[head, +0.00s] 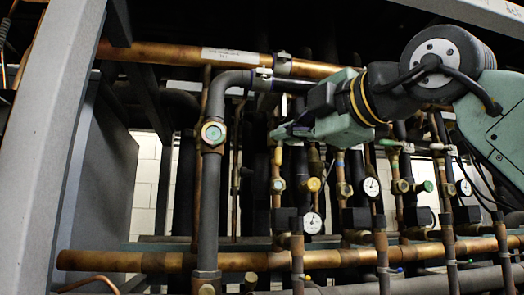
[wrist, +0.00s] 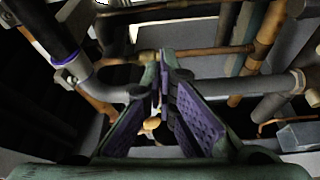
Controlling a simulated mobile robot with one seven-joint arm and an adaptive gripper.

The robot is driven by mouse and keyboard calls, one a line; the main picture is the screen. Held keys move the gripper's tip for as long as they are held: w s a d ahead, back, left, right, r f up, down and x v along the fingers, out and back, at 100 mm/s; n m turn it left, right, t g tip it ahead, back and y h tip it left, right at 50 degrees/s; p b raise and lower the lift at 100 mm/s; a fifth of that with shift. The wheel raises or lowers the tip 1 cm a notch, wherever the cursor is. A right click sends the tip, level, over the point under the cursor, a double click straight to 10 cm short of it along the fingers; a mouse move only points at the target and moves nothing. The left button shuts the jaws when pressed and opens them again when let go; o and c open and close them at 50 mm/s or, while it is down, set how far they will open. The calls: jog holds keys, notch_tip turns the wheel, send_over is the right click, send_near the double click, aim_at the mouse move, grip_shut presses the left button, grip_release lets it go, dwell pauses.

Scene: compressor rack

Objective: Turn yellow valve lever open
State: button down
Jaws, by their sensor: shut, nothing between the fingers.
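My gripper (head: 282,132) reaches in from the right in the head view, in front of the upper pipes. Its fingers are shut with nothing between them; in the wrist view their tips (wrist: 165,58) meet in the middle. In the head view a small yellow piece (head: 277,156) shows on a thin vertical pipe just below the fingertips; I cannot tell for sure that it is the valve lever. A round yellow cap (head: 314,184) sits lower and to the right. In the wrist view a yellowish round part (wrist: 151,123) shows behind the fingers. I cannot tell whether the fingers touch anything.
A thick grey pipe (head: 213,105) with a round sight glass (head: 213,132) stands left of my gripper. A copper pipe (head: 160,54) runs across above. Pressure gauges (head: 312,222) and green handles (head: 426,187) crowd the right. A grey frame post (head: 65,120) stands at left.

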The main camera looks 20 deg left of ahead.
aim_at(279, 149)
jog(key=shift+s, duration=0.1)
jog(key=w+a+p, duration=0.4)
jog(key=w+a, duration=0.2)
jog(key=w, duration=0.3)
jog(key=shift+w+a, duration=0.2)
jog(key=shift+a, duration=0.15)
jog(key=shift+d, duration=0.1)
